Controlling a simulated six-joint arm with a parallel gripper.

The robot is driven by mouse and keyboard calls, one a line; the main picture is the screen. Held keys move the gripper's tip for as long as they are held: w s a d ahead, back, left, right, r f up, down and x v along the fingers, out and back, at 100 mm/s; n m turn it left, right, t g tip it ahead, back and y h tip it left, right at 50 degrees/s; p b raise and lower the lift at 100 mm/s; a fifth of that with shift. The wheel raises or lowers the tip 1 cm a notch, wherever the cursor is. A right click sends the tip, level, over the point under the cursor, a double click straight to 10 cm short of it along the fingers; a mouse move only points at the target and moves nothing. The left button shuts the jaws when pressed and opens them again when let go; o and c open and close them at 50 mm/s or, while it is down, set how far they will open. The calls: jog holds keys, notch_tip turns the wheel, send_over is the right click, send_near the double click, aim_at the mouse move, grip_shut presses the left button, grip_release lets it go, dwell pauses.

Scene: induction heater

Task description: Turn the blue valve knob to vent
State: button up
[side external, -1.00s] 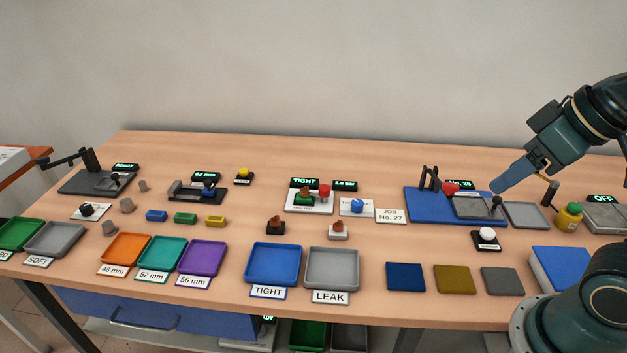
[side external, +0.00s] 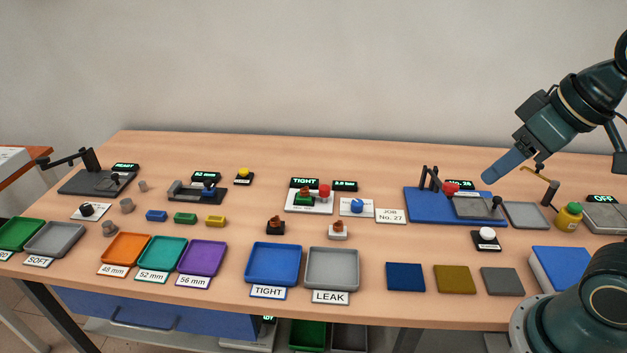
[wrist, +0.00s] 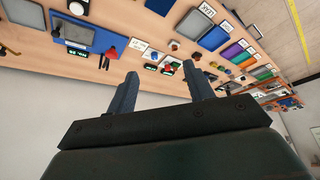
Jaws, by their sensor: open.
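The blue valve knob (side external: 357,206) sits on a white plate in the middle of the bench, to the right of the leak-test station. The station (side external: 309,203) holds a green and brown part beside a red knob, under a display reading TIGHT. My gripper (side external: 490,178) is raised above the blue fixture board, well right of the valve knob and not touching anything. In the wrist view its two fingers (wrist: 158,88) are apart with nothing between them.
A JOB No. 27 card (side external: 390,216) lies right of the valve plate. The blue TIGHT tray (side external: 248,268) and grey LEAK tray (side external: 309,273) stand in front. The blue fixture board (side external: 420,212) has upright black posts. A white-topped button (side external: 487,234) stands before it.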

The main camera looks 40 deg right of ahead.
jog(key=w+d+r+g, duration=0.1)
jog(key=w+g, duration=0.1)
jog(key=w, duration=0.7)
jog(key=g, duration=0.3)
send_over(358, 202)
notch_tip(358, 202, down, 18)
jog(key=shift+w, duration=0.1)
jog(key=shift+f, duration=0.15)
notch_tip(358, 202, down, 13)
jog(key=shift+f, duration=0.2)
jog(key=c, duration=1)
